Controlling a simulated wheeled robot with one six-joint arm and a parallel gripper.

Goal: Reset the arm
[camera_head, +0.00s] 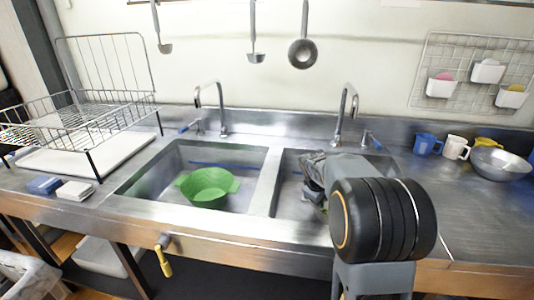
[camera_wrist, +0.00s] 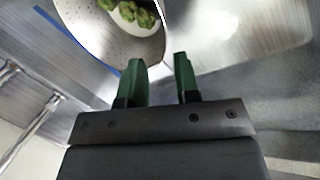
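My gripper (camera_wrist: 159,64) has two green fingers that stand apart with nothing visible between them. In the wrist view, a pale perforated bowl (camera_wrist: 88,22) lies beyond the fingers, with several green, broccoli-like pieces (camera_wrist: 130,12) in it. The left finger overlaps the bowl's rim in the picture; I cannot tell whether they touch. In the head view, my arm reaches over the right sink basin (camera_head: 286,190), and its links hide my fingertips and the bowl.
A green colander (camera_head: 208,188) sits in the left basin (camera_head: 160,168). Two taps (camera_head: 220,110) (camera_head: 343,115) rise behind the basins. A wire dish rack (camera_head: 85,120) stands at left. Mugs (camera_head: 455,147) and a metal bowl (camera_head: 500,163) stand at right. Ladles (camera_head: 303,52) hang above.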

